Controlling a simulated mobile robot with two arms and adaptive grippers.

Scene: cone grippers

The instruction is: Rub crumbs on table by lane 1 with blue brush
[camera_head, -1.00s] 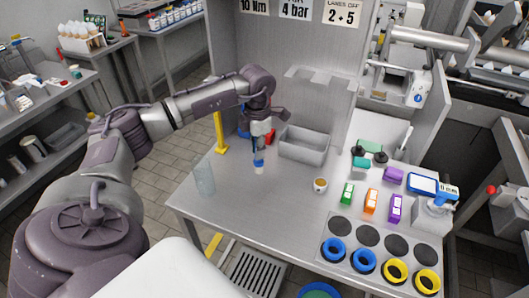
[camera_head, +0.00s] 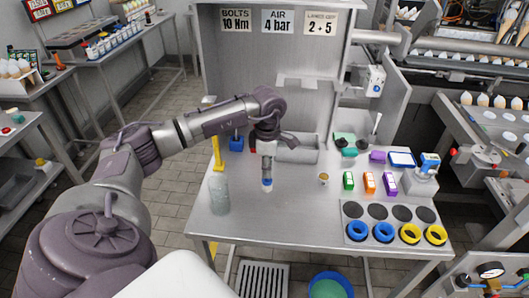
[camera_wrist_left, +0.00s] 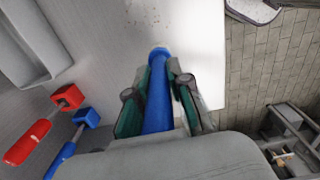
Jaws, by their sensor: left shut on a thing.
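My left gripper (camera_head: 267,150) is shut on the blue brush (camera_head: 267,182), which points down over the steel table (camera_head: 290,215), its lower end near the tabletop. In the left wrist view, the gripper's fingers (camera_wrist_left: 158,85) close around the brush's long blue handle (camera_wrist_left: 157,105). Its bristles are hidden there, and contact with the table cannot be judged. Small brown crumbs (camera_wrist_left: 143,18) lie scattered on the pale tabletop beyond the brush. They are too small to make out in the head view. My right gripper does not show.
A clear container (camera_head: 219,194) stands left of the brush, a small cup (camera_head: 323,179) to its right. Coloured boxes (camera_head: 369,182) and ringed discs (camera_head: 357,231) occupy the right.

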